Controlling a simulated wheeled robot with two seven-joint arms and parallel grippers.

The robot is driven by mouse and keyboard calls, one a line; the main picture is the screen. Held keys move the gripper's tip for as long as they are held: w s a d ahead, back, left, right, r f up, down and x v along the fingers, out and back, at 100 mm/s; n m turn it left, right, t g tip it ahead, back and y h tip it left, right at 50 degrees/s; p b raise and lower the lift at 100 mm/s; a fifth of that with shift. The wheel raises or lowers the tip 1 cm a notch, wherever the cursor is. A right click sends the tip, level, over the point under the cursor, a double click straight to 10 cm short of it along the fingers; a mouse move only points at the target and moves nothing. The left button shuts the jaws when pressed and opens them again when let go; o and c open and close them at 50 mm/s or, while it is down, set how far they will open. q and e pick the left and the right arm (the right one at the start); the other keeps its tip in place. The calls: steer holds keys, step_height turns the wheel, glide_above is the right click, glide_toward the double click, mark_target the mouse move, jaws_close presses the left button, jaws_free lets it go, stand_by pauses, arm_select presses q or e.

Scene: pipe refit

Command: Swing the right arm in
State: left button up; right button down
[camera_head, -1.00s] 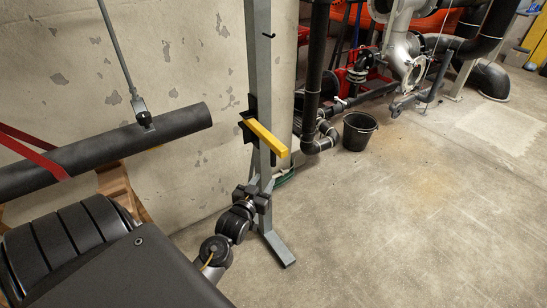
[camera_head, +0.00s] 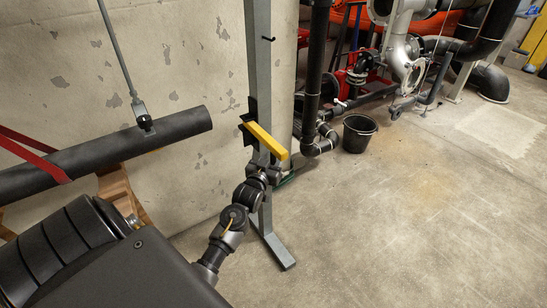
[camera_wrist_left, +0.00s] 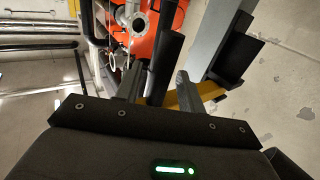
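The yellow swing arm (camera_head: 265,140) juts out from a black bracket (camera_head: 250,112) on the grey upright post (camera_head: 259,70), pointing down and right. My left gripper (camera_head: 264,170) is just below the yellow arm, in front of the post. In the left wrist view the two fingers of the left gripper (camera_wrist_left: 158,84) stand apart. The yellow arm (camera_wrist_left: 205,90) shows there beside and behind the right-hand finger. I cannot tell whether they touch. My right gripper is not in view.
A black pipe (camera_head: 110,150) hangs at the left from a rod (camera_head: 117,50) and a red strap (camera_head: 35,153). The post's foot (camera_head: 275,250) stands on the floor. A black bucket (camera_head: 358,133) and pipework (camera_head: 405,55) are behind. The floor at right is clear.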

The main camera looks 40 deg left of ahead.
arm_select(q)
steer(key=shift+w+a, duration=0.1)
steer(key=shift+w, duration=0.15)
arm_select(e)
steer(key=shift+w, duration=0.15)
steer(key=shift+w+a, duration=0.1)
arm_select(q)
jaws_close()
steer(key=shift+s, duration=0.1)
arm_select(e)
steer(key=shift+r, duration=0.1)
